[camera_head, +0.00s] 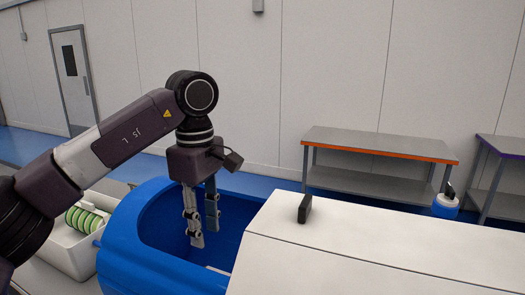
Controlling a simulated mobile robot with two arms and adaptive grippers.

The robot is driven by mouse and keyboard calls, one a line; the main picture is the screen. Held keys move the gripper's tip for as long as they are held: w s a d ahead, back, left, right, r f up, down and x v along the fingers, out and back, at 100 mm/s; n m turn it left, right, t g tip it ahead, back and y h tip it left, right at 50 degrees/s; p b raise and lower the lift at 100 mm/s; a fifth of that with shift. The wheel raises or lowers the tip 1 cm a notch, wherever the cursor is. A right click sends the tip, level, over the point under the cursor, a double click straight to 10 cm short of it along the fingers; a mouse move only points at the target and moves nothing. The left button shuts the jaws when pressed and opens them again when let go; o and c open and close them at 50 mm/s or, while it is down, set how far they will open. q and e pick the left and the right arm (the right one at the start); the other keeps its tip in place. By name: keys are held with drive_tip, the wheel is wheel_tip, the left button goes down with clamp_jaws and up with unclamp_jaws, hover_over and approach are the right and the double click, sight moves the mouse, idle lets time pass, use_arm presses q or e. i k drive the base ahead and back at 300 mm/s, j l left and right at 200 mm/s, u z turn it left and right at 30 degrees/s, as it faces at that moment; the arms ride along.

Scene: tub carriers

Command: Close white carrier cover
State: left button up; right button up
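A blue tub carrier (125,255) stands in front of me, its left part uncovered so that its blue inside shows. A white cover (380,245) with a small black upright handle (304,208) lies over the right part and runs out of the picture at the right. My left gripper (204,235) points down over the uncovered opening, left of the cover's edge and the handle. Its two fingers are apart with nothing between them. It does not touch the handle. My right gripper is not in view.
A white tub (72,260) with green-rimmed round items (84,220) stands left of the blue carrier. Behind are an orange-edged table (380,145), a purple-edged table (505,146) and a blue-and-white container (446,205). The space above the cover is clear.

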sight(481, 256)
drive_tip(key=k, duration=1.2)
